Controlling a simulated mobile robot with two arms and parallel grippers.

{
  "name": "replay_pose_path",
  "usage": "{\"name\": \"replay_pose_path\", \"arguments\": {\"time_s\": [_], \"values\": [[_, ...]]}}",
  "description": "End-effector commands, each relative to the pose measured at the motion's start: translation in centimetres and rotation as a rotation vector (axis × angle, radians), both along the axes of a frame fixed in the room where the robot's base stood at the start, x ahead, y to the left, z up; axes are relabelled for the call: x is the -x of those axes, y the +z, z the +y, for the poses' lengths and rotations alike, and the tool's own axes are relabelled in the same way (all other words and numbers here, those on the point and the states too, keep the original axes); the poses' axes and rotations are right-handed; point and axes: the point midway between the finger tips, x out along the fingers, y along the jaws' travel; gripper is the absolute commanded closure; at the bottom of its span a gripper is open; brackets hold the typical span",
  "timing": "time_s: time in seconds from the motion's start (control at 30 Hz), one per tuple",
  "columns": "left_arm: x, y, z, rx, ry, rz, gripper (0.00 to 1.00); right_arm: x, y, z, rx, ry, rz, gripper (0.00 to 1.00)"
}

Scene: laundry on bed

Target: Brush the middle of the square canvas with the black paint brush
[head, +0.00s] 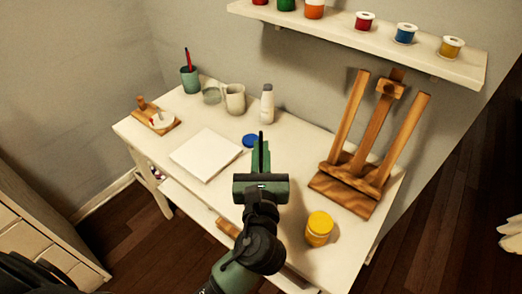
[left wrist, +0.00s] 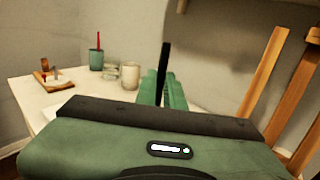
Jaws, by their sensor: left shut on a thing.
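The square canvas (head: 206,155) lies flat and white on the table in the head view. My left gripper (head: 261,155) is to the right of the canvas, with its green fingers shut on the black paint brush (head: 261,138). The thin black brush sticks up past the fingertips. In the left wrist view the brush (left wrist: 165,60) stands upright between the green fingers (left wrist: 164,88). The gripper body hides most of the canvas in that view. My right gripper is not in view.
On the white table (head: 229,204) are a blue lid (head: 250,140), a white bottle (head: 267,104), a mug (head: 235,99), a green cup with a red brush (head: 190,79), a wooden board (head: 157,119), a yellow jar (head: 319,228) and a wooden easel (head: 366,150). A shelf (head: 420,56) holds paint pots.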

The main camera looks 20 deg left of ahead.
Motion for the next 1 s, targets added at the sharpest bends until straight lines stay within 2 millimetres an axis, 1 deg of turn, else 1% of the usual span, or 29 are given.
{"name": "replay_pose_path", "arguments": {"time_s": [1.0], "values": [[0.0,-0.6,0.01,0.0,0.0,0.0,1.0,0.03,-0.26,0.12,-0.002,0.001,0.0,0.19]]}}
